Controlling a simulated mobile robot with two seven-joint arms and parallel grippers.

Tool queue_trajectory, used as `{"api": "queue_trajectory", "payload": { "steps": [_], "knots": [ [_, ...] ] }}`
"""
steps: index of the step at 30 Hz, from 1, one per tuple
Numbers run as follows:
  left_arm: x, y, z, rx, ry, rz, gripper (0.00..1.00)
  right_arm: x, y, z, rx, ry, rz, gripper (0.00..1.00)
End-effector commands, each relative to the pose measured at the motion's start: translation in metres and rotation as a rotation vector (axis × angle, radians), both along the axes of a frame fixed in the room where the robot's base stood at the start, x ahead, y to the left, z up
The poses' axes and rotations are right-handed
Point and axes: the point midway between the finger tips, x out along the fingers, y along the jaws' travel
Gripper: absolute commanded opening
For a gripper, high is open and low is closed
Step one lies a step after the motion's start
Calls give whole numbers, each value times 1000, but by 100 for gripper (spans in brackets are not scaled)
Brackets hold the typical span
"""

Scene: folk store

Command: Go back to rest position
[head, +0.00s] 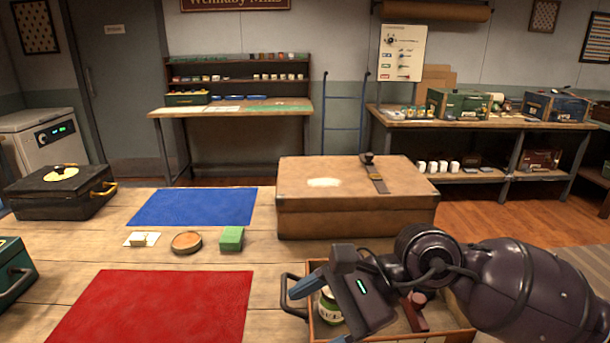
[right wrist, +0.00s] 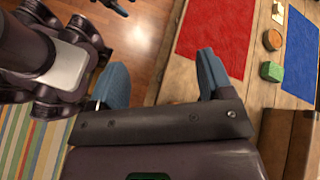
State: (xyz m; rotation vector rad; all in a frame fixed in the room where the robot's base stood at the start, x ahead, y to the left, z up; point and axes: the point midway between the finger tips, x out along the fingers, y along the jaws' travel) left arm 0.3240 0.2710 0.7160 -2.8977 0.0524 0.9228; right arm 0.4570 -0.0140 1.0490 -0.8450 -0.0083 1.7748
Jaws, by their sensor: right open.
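My right gripper (head: 312,280) reaches in from the right in the head view, above an open wooden crate (head: 312,325) at the table's front. In the right wrist view the right gripper (right wrist: 161,62) has its two blue fingers wide apart with nothing between them. A jar with a green-lettered label (head: 330,305) and a red tool-like object (head: 414,312) are in the crate, partly hidden by my arm. My left gripper is not seen in the head view.
The table holds a red mat (head: 150,310), a blue mat (head: 195,206), a green block (head: 232,238), a round tin (head: 186,242), a small card (head: 141,240), a closed brown case (head: 350,215), a black case (head: 62,192) and a dark green case (head: 14,270). Workbenches stand behind.

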Motion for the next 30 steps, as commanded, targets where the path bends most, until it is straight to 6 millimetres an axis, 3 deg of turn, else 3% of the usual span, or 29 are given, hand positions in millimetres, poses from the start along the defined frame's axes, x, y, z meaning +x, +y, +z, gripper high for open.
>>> {"api": "queue_trajectory", "payload": {
  "steps": [3,6,9,12,17,21,24,25,30],
  "knots": [
    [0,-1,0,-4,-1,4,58,-1,17,34,244,334,-134,73],
    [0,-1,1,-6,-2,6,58,8,20,60,445,657,-242,73],
    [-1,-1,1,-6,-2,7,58,26,12,78,645,1010,-346,73],
    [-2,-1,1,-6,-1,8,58,52,-9,82,848,1385,-447,73],
    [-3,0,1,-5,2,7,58,92,-55,52,1153,1954,-578,73],
    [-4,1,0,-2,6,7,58,110,-99,-2,1396,2368,-664,73],
    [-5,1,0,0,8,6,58,109,-128,-48,1565,2617,-714,73],
    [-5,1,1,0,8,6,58,107,-136,-63,-1541,-2561,695,73],
    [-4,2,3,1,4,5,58,79,-177,-143,-1392,-2200,584,73]
  ]
}}
